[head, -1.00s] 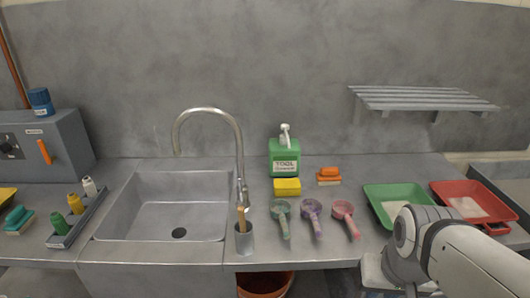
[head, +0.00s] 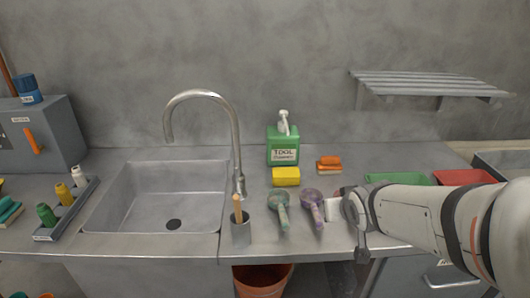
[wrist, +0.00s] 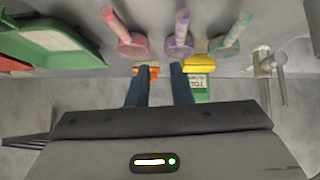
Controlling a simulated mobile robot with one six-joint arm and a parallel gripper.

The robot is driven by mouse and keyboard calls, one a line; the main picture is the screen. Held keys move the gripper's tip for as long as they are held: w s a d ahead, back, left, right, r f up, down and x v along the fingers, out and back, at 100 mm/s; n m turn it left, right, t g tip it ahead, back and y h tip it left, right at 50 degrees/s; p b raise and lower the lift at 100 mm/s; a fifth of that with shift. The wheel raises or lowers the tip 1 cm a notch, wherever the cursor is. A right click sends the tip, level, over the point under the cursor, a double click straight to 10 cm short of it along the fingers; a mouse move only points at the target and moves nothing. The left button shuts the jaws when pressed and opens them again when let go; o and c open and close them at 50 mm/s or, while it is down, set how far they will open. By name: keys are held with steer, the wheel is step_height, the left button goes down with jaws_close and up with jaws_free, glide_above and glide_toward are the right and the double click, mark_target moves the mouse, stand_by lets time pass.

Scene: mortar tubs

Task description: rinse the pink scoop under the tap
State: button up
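The pink scoop (wrist: 132,46) lies on the counter in the wrist view, its handle (wrist: 112,18) pointing toward the top edge. In the head view my arm hides most of it. My gripper (wrist: 159,70) is open and empty, its two dark fingers apart and pointing toward the row of scoops. No scoop is between the fingers. The curved metal tap (head: 235,145) stands at the right rear of the grey sink (head: 150,222), left of the scoops. No water shows from its spout.
A purple scoop (head: 312,200) and a teal scoop (head: 279,200) lie between my gripper and the sink. A brush cup (head: 241,235), yellow sponge (head: 286,176), orange brush (head: 329,165) and green bottle (head: 283,150) stand nearby. Green (head: 398,178) and red (head: 465,177) trays lie right.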

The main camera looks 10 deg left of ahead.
steer(key=w+a+f+n+t+y+b, duration=0.2)
steer(key=w+a+y, duration=0.1)
steer(key=w+a, duration=0.4)
steer(key=n+t+y+b, duration=0.1)
steer(key=n+y+b, duration=0.1)
steer(key=n+y, duration=0.5)
glide_toward(237, 175)
steer(key=w+a+f+m+y, duration=0.2)
steer(key=w+a, duration=0.1)
steer(key=w, duration=0.1)
steer(key=shift+a+r, duration=0.2)
steer(key=x, duration=0.7)
steer(key=shift+w+r+p, duration=0.1)
steer(key=shift+w+p, duration=0.05)
steer(key=shift+p, duration=0.25)
jaws_close()
